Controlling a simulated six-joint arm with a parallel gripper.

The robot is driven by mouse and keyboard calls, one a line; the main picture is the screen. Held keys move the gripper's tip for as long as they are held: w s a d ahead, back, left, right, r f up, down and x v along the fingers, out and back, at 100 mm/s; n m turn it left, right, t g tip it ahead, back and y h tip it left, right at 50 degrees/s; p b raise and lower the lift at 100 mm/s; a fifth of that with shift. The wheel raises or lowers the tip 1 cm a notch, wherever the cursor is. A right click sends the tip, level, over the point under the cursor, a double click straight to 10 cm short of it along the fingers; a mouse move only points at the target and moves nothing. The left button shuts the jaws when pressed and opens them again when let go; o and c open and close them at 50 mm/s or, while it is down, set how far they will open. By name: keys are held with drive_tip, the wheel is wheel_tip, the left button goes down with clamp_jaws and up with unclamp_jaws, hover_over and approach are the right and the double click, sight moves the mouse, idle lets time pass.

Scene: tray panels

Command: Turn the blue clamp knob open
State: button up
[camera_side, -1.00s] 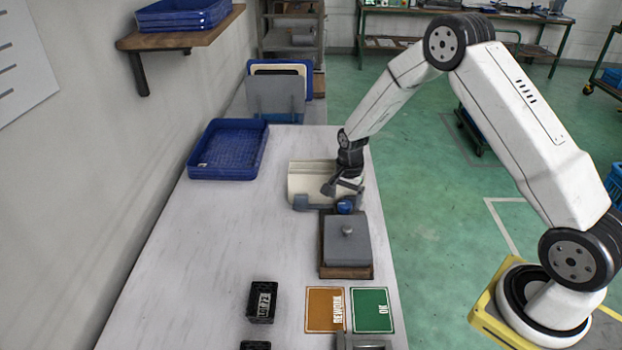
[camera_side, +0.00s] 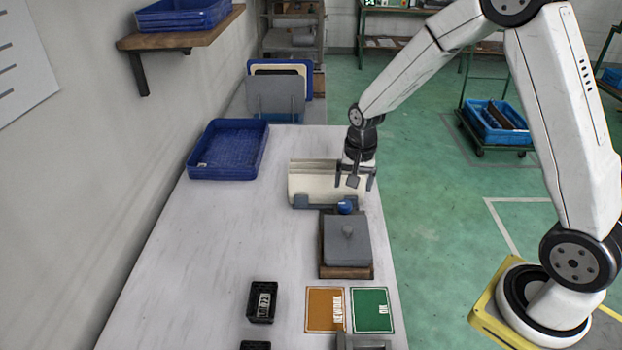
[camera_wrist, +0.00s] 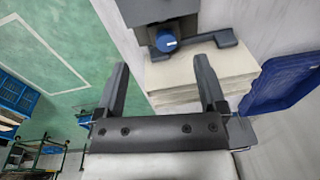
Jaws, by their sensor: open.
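The blue clamp knob (camera_side: 345,207) sits at the front right of a grey clamp bar (camera_side: 315,202) on a holder of cream panels (camera_side: 312,181). In the wrist view the knob (camera_wrist: 166,41) is at the top centre, beyond the fingertips, with the cream panels (camera_wrist: 205,80) below it. My gripper (camera_side: 355,182) is open and empty, above and behind the knob at the holder's right end. In the wrist view my gripper (camera_wrist: 163,72) has its two fingers wide apart, and neither touches the knob.
A grey lidded box (camera_side: 346,240) stands directly in front of the knob. A blue tray (camera_side: 228,150) lies at the back left. Orange (camera_side: 325,310) and green (camera_side: 373,310) cards and a small black bin (camera_side: 262,302) are nearer. The table's left middle is clear.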

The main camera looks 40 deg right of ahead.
drive_tip(key=s+a+r+n, duration=0.2)
drive_tip(key=s+a+n, duration=0.1)
drive_tip(key=s+n, duration=0.2)
drive_tip(key=s+a+r+n+t, duration=0.1)
drive_tip(key=s+a+r+n, duration=0.1)
drive_tip(key=s+n, duration=0.3)
drive_tip(key=shift+s+a+r+t, duration=0.3)
drive_tip(key=shift+s+a, duration=0.15)
drive_tip(key=shift+s, duration=1.7)
